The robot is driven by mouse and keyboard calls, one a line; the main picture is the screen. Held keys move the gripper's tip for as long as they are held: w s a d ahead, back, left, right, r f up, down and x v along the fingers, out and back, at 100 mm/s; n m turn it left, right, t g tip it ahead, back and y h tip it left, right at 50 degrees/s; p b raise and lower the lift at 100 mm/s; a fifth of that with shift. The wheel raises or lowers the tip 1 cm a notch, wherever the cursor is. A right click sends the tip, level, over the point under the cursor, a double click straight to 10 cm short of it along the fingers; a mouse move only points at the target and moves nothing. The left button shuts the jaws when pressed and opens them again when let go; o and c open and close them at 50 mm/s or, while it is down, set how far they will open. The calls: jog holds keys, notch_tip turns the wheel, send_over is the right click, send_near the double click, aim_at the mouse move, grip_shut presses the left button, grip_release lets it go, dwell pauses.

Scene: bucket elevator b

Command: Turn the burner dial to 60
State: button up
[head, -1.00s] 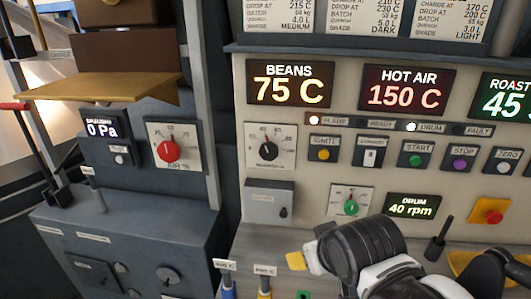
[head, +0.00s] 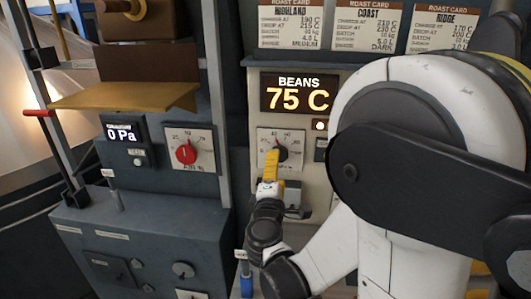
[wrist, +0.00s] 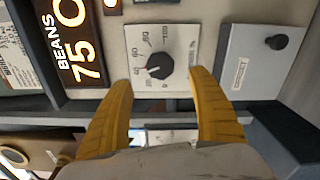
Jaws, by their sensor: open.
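The burner dial is a black round knob on a white scale plate, and in the head view (head: 282,152) it is partly covered by my gripper (head: 271,160). In the wrist view the dial (wrist: 159,66) faces the camera, turned sideways, near the middle line between the two yellow fingers of my gripper (wrist: 161,80). The fingers are wide apart and empty. Their tips are at the left and right of the plate's lower part, and the knob appears just beyond them. I see no contact. The exact dial setting is too small to read.
The beans display (head: 297,93) reads 75 C above the dial. A grey box (wrist: 265,62) with a black knob is beside the dial plate in the wrist view. A red air dial (head: 187,152) is at the left. My arm hides much of the panel's right side.

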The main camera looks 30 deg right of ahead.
jog(key=x, duration=0.9)
jog(key=shift+b, duration=0.4)
jog(key=shift+s, duration=0.1)
jog(key=c, duration=1.2)
jog(key=shift+m, duration=0.3)
jog(key=m+b, duration=0.1)
jog(key=m, duration=0.2)
jog(key=shift+m, duration=0.3)
jog(key=shift+m+b, duration=0.4)
jog(key=shift+m, duration=1.4)
